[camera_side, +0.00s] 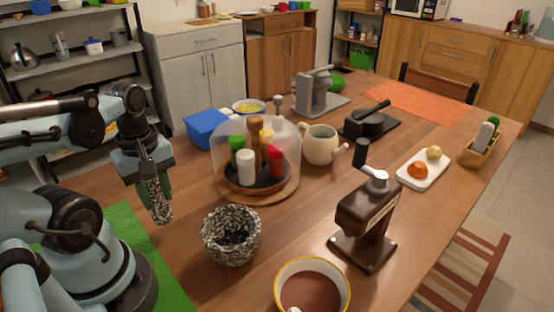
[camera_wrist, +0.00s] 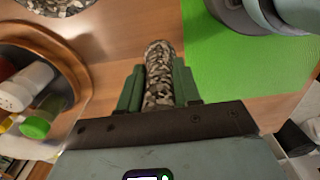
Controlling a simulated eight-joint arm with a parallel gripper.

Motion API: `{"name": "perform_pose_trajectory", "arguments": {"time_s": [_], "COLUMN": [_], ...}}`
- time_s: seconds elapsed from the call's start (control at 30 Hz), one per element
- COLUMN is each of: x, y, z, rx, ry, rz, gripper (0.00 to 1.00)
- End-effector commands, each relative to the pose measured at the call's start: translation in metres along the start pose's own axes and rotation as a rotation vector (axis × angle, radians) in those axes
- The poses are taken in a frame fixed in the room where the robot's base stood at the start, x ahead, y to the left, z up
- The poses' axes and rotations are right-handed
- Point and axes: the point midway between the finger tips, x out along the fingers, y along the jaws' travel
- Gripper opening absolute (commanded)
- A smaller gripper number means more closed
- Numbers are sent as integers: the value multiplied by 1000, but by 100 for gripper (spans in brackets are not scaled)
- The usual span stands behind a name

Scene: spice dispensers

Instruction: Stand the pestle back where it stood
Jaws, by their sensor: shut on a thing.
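The pestle is a speckled grey stone rod (camera_side: 161,207). My gripper (camera_side: 154,188) is shut on it, with the green fingers on either side. The pestle hangs nearly upright, its lower end pointing down over the table's left part near the green mat. I cannot tell whether its lower end touches the table. In the wrist view the pestle (camera_wrist: 158,62) sits between the fingers of my gripper (camera_wrist: 158,88). The matching speckled mortar (camera_side: 215,249), with dark contents, stands to the right of the pestle. Part of the mortar (camera_wrist: 55,6) shows at the wrist view's top left.
A round wooden tray (camera_side: 283,191) under a clear dome holds several spice dispensers right of my gripper. A blue box (camera_side: 206,128) stands behind. A bowl (camera_side: 343,272) and a brown grinder (camera_side: 362,222) stand further right. The green mat (camera_wrist: 250,62) lies beside bare wood.

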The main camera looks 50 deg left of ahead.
Motion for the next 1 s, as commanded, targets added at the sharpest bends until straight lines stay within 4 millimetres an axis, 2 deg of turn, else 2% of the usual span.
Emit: {"name": "perform_pose_trajectory", "arguments": {"time_s": [0.37, 0.83, 0.87, 1.0], "x": [32, 38, 39, 38], "y": [0, 0, 0, 0], "z": [0, 0, 0, 0], "rx": [1, 1, 1, 1], "ry": [0, 0, 0, 0], "rz": [0, 0, 0, 0], "gripper": [2, 2, 34, 56]}}
